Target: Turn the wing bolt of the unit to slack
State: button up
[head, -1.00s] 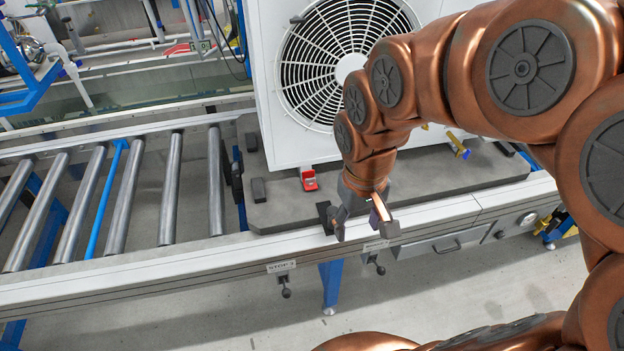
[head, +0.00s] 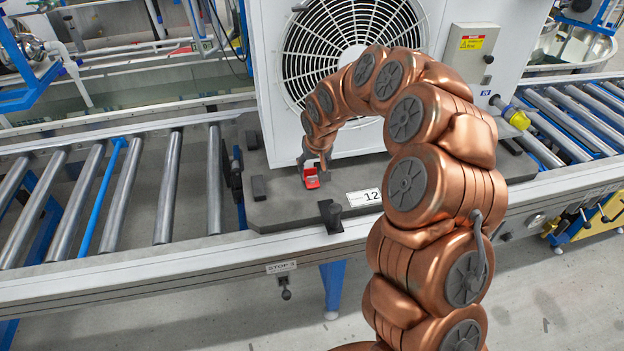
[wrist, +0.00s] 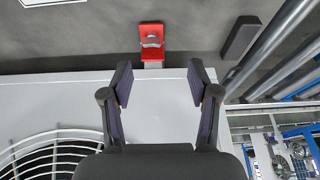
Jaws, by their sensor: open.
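The unit is a white cabinet (head: 268,95) with a round fan grille, standing on a dark grey pallet (head: 275,212). A red bracket (head: 311,182) sits at the foot of its front face; in the wrist view the bracket (wrist: 151,57) carries a small pale metal piece (wrist: 152,40), which may be the wing bolt, its wings too small to make out. My gripper (head: 315,164) is right above the bracket in the head view. In the wrist view its two fingers (wrist: 158,82) are apart with nothing between them, and the bracket lies beyond the fingertips.
A dark block (head: 258,188) lies on the pallet left of the bracket, and a black catch (head: 330,216) stands at its front edge. A plate marked 12 (head: 364,197) lies to the right. Rollers (head: 168,185) run out to the left.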

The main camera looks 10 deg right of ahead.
aim_at(312, 177)
jog(key=shift+w+d+r+p+x, duration=0.1)
jog(key=shift+w+d+p+x, duration=0.2)
jog(key=shift+x, duration=1.75)
jog(key=shift+w+d+r+p+x, duration=0.15)
jog(key=shift+w+x, duration=0.2)
jog(key=shift+x, duration=1.7)
jog(key=shift+w+d+r+p+x, duration=0.1)
jog(key=shift+w+d+x, duration=0.2)
jog(key=shift+x, duration=1.7)
grip_shut()
